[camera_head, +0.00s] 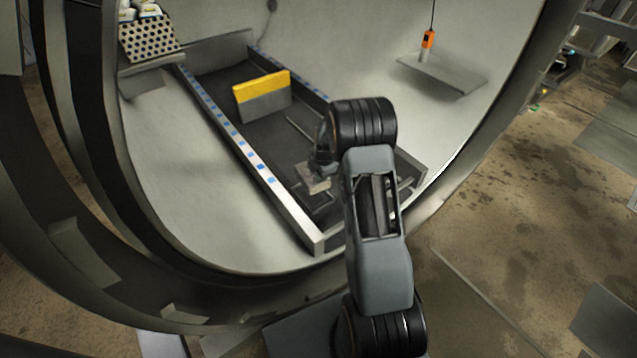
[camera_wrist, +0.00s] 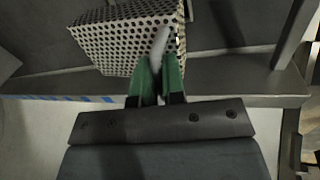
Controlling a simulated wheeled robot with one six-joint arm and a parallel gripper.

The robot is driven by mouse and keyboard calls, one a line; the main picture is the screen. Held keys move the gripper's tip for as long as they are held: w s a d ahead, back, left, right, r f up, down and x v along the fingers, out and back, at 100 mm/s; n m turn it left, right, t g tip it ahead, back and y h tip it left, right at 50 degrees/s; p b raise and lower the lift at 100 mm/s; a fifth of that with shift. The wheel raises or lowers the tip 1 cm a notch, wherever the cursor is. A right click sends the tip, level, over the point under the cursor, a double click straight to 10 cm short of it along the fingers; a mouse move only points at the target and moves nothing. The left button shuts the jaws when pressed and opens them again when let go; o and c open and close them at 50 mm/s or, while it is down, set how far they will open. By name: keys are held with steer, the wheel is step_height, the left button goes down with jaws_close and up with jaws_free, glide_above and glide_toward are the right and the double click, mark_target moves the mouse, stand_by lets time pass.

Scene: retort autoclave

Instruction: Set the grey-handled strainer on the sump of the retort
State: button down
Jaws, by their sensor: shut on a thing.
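The strainer (camera_wrist: 115,40) is a pale box full of round holes, seen in the wrist view just beyond my fingertips. Its light grey handle (camera_wrist: 161,46) rises between my green fingers. My gripper (camera_wrist: 158,68) is shut on this handle. In the head view my gripper (camera_head: 322,160) is low inside the retort, near the front end of the floor channel, largely hidden by my arm. A small pale patch below it looks like the strainer (camera_head: 313,180). The sump is not clearly seen; my arm covers part of that area. I cannot tell whether the strainer touches the floor.
A rail with blue marks (camera_head: 235,143) runs along the channel's left side. A yellow-and-grey block (camera_head: 262,95) stands farther back in it. A perforated basket (camera_head: 148,42) with white items sits at upper left. An orange device (camera_head: 428,40) hangs above a grey shelf (camera_head: 442,73).

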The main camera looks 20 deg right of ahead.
steer(key=shift+w+d+f+n+b, duration=0.35)
steer(key=shift+w+f+n+b, duration=0.1)
steer(key=shift+f, duration=0.2)
steer(key=shift+w+d+f+n+b, duration=0.35)
steer(key=shift+w+f+b, duration=0.1)
steer(key=shift+f, duration=0.2)
steer(key=shift+f, duration=0.1)
steer(key=shift+s+b+x, duration=0.2)
steer(key=shift+b+x, duration=0.2)
steer(key=shift+x, duration=0.55)
steer(key=shift+s+b+x, duration=0.2)
steer(key=shift+b+x, duration=0.25)
steer(key=shift+x, duration=0.5)
steer(key=shift+s+b+x, duration=0.2)
steer(key=shift+b+x, duration=0.2)
steer(key=shift+x, duration=0.6)
steer(key=shift+s+b+x, duration=0.25)
steer(key=shift+b+x, duration=0.85)
steer(key=shift+x, duration=0.1)
steer(key=shift+f+b, duration=0.4)
steer(key=c, duration=1.1)
jaws_free()
steer(key=shift+s, duration=0.1)
steer(key=p+v, duration=0.2)
steer(key=v, duration=0.5)
steer(key=p+v, duration=0.2)
steer(key=v, duration=0.4)
steer(key=shift+s+d+r, duration=0.15)
steer(key=shift+d+r, duration=0.05)
steer(key=shift+r, duration=0.15)
